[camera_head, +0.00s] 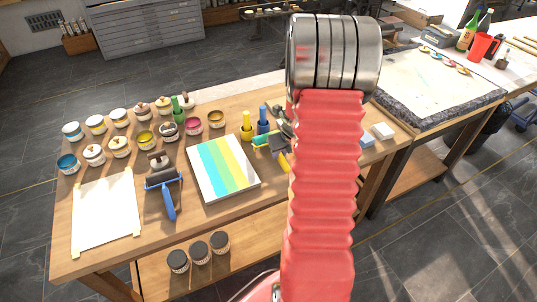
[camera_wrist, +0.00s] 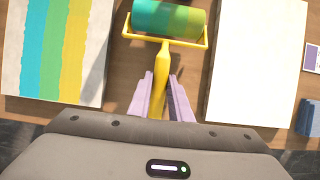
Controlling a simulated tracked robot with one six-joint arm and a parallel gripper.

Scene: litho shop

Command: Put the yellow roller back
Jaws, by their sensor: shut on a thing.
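The yellow roller shows in the wrist view with its yellow handle (camera_wrist: 161,75) between my gripper's pale purple fingers (camera_wrist: 164,98). Its drum (camera_wrist: 168,19) is smeared teal to yellow and points away from me. My gripper is shut on the handle. In the head view, part of the roller (camera_head: 284,161) shows just left of my red arm, right of the striped print. The arm hides most of the gripper there. I cannot tell whether the roller touches the table. A yellow upright item (camera_head: 246,127) and a blue one (camera_head: 263,122) stand behind it.
The striped print (camera_head: 222,167) lies left of the roller, and a white sheet (camera_wrist: 257,60) lies to its right. A blue-handled roller (camera_head: 168,200) lies farther left. Several ink jars (camera_head: 119,147) stand at the back left. Pale blocks (camera_head: 383,131) are right of my arm.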

